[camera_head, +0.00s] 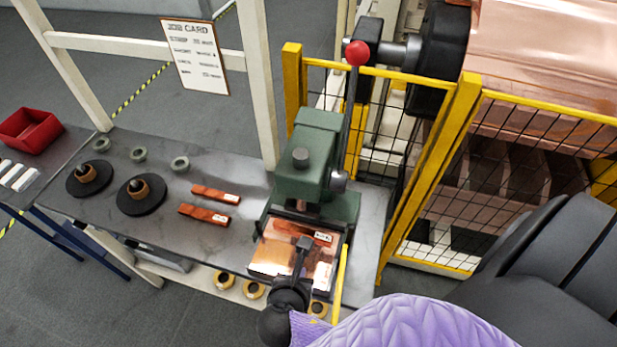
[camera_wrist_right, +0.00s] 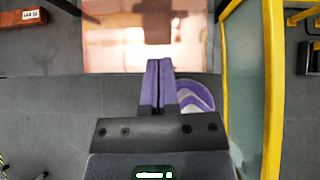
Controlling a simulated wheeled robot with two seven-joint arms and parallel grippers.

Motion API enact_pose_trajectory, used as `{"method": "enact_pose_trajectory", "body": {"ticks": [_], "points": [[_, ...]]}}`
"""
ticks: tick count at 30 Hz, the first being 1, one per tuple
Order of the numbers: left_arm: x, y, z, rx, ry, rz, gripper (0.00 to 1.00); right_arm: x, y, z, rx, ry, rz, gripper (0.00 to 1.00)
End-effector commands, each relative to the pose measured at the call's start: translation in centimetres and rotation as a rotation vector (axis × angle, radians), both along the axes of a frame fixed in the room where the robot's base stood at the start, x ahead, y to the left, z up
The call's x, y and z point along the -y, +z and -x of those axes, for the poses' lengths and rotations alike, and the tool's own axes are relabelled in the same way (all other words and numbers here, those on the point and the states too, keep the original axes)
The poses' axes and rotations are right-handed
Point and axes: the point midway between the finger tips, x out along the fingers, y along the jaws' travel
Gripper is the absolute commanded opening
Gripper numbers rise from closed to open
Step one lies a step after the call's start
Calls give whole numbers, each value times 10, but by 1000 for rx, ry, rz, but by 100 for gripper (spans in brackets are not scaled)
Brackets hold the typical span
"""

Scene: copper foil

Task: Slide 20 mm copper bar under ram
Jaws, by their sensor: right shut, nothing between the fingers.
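A green arbor press (camera_head: 312,150) stands on the bench with its ram (camera_head: 300,206) above the bed. A copper bar with a white label (camera_head: 312,233) lies on the bed just in front of the ram. Two more labelled copper bars (camera_head: 215,194) (camera_head: 203,217) lie on the bench to the left; one labelled bar also shows in the right wrist view (camera_wrist_right: 22,17). The labels are too small to read surely. My right gripper (camera_head: 304,243) is shut and empty over a shiny copper plate (camera_head: 270,260) at the press front. In the wrist view its fingers (camera_wrist_right: 160,68) are together.
A yellow rail (camera_head: 341,280) runs along the right of the plate. A yellow mesh fence (camera_head: 430,200) stands behind on the right. Black discs (camera_head: 140,208), grey rings and a red bin (camera_head: 30,130) are at the left. The bench left of the press is partly clear.

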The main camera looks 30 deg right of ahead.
Motion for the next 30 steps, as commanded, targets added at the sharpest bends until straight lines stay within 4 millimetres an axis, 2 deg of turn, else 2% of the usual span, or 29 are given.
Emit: {"method": "enact_pose_trajectory", "body": {"ticks": [1,9,12,18,28,30], "points": [[-1,-22,2,-5,-1,-2,0,6,-19,-6,2,-1,2,0],[-4,-79,6,-15,-11,-10,0,35,-60,-35,2,-1,0,0],[-9,-83,6,-18,-15,-19,0,48,-54,-48,4,-1,2,0],[-15,-91,8,-21,-18,-30,0,61,-50,-61,1,0,1,0],[-11,-90,7,-19,-16,-23,0,62,-48,-63,0,1,0,0],[-9,-85,6,-16,-15,-19,0,65,-46,-66,0,3,2,0]]}}
